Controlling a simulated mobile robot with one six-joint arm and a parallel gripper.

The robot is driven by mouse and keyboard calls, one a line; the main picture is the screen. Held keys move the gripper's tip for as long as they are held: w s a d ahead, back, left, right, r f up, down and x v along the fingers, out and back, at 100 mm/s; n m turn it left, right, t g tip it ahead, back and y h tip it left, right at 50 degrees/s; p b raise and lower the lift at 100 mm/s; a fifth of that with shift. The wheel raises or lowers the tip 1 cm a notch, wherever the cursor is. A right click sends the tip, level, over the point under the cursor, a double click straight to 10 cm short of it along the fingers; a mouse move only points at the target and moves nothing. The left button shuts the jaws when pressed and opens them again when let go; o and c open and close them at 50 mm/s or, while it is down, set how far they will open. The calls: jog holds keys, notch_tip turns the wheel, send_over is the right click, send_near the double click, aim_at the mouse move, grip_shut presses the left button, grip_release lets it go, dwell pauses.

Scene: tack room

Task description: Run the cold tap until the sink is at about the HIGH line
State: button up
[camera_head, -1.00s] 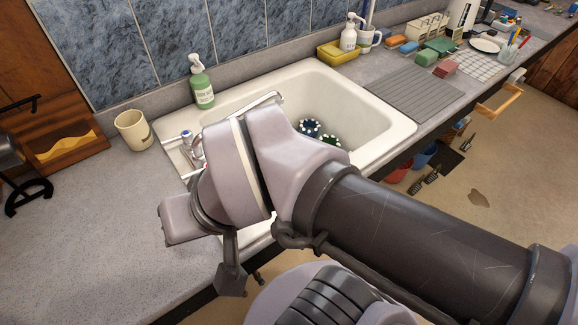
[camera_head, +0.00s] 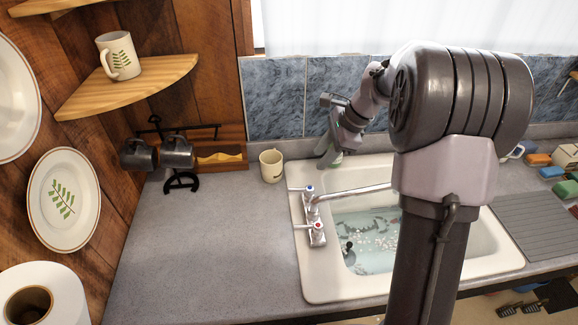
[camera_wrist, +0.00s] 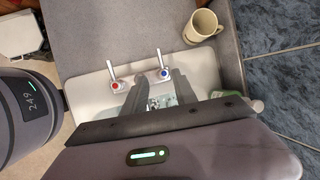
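The white sink (camera_head: 318,287) holds teal water (camera_head: 372,240) with pale specks on it. The HIGH line is not visible, and my arm hides part of the basin. The tap's blue-marked cold handle (camera_head: 309,189) and red-marked hot handle (camera_head: 318,226) sit on its left rim, their levers both pointing left. The spout (camera_head: 352,192) reaches over the basin; its end and any stream are hidden. My gripper (camera_head: 328,158) is above the sink's back left corner. In the wrist view, my gripper (camera_wrist: 157,80) is open and empty, with the cold handle (camera_wrist: 164,74) near its fingertips; contact is unclear.
A cream mug (camera_head: 271,166) stands on the counter behind the tap. A green bottle (camera_head: 334,161) is partly hidden by my gripper. A black rack with dark mugs (camera_head: 176,153) stands at the back left. The grey counter (camera_head: 210,240) left of the sink is clear.

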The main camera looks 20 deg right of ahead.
aim_at(294, 189)
jog(key=b+x, duration=0.3)
jog(key=x, duration=1.3)
jog(key=shift+a+f, duration=0.1)
grip_shut()
dwell(0.5)
